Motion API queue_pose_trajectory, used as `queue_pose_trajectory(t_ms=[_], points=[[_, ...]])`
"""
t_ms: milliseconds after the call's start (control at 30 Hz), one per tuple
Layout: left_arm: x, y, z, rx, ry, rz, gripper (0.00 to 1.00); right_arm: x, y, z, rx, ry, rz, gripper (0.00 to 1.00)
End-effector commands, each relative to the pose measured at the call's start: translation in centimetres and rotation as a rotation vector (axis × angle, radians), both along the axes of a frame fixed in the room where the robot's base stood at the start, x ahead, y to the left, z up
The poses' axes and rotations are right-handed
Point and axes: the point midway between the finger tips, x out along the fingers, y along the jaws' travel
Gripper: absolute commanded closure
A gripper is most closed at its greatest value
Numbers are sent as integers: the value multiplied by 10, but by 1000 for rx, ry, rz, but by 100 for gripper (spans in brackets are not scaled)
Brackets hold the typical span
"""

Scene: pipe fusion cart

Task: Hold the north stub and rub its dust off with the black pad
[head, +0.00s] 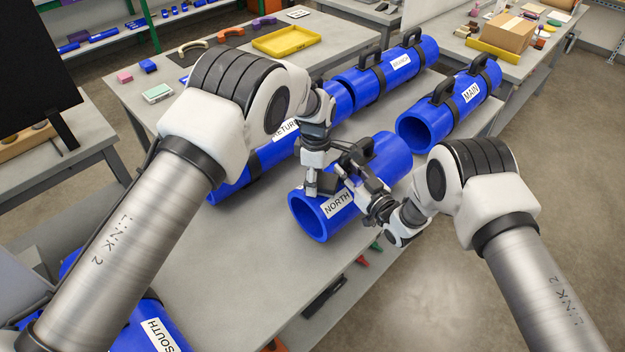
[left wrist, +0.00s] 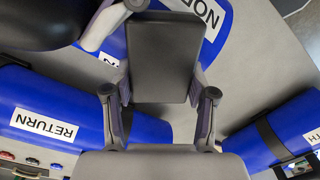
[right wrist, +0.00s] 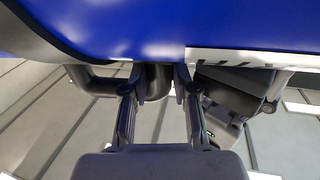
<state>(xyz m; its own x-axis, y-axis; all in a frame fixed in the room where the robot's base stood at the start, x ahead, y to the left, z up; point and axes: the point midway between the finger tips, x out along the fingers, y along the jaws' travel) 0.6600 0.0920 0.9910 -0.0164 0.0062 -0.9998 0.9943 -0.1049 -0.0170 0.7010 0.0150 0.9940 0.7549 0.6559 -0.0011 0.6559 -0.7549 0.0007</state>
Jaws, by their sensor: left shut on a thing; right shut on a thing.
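The north stub (head: 393,157) is a blue pipe labelled NORTH, lying on the grey table in the middle of the head view. Its blue wall fills the top of the right wrist view (right wrist: 120,30). My right gripper (right wrist: 158,84) is shut on the stub's black handle (right wrist: 95,84). My left gripper (left wrist: 160,98) is shut on the black pad (left wrist: 165,60), a dark flat block. In the head view my left gripper (head: 318,186) is over the stub's near end, by the label. I cannot tell whether the pad touches the pipe. I cannot make out dust.
The RETURN pipe (head: 240,172) lies to the left, the MAIN pipe (head: 465,105) to the right behind, and another labelled pipe (head: 395,72) at the back. The SOUTH pipe (head: 150,330) is at lower left. The table (head: 240,260) is clear in front of the north stub.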

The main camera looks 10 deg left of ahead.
Motion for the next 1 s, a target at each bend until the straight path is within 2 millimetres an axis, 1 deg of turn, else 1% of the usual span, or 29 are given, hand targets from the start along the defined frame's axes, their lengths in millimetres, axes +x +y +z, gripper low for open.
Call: queue_pose_trajectory(t_ms=[33, 233, 533, 667, 1000], points=[[0, 0, 2, -4, -11, 3, 88, -3, 6, 0, 3, -2, 16, 100], [-13, 10, 3, -3, -10, 2, 88, -3, 5, 0, 3, 0, 14, 100], [-14, 11, 5, -2, -8, 1, 88, -2, 4, 0, 2, 1, 10, 100], [-13, 11, 18, -2, -9, 1, 88, -2, 3, 0, 2, 1, 9, 100], [-14, 12, 59, -1, -8, 0, 88, -2, 3, -1, 1, 2, 8, 100]])
